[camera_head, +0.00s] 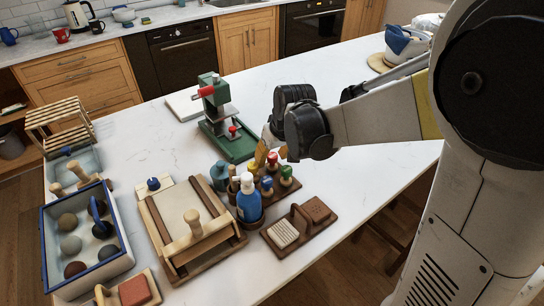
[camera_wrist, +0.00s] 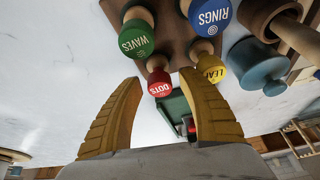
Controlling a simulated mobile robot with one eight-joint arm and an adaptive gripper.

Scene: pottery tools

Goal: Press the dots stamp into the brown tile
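In the wrist view the stamps' round caps are labelled. The red dots stamp (camera_wrist: 159,84) lies between the tips of my gripper's two yellow fingers (camera_wrist: 162,79), with gaps on both sides. My gripper is open and empty. In the head view its fingers (camera_head: 265,148) are above the stamp rack, close to the red cap (camera_head: 272,157). The brown tile (camera_head: 316,209) lies on the right part of a dark wooden board with a raised handle, in front of the rack. A pale ribbed tile (camera_head: 283,233) lies on the board's left part.
Close around the dots stamp are the green waves stamp (camera_wrist: 136,38), blue rings stamp (camera_wrist: 205,15) and yellow leaf stamp (camera_wrist: 210,67). A blue bottle (camera_head: 249,198) stands left of the rack. A green press (camera_head: 222,120) stands behind. The counter right of the board is clear.

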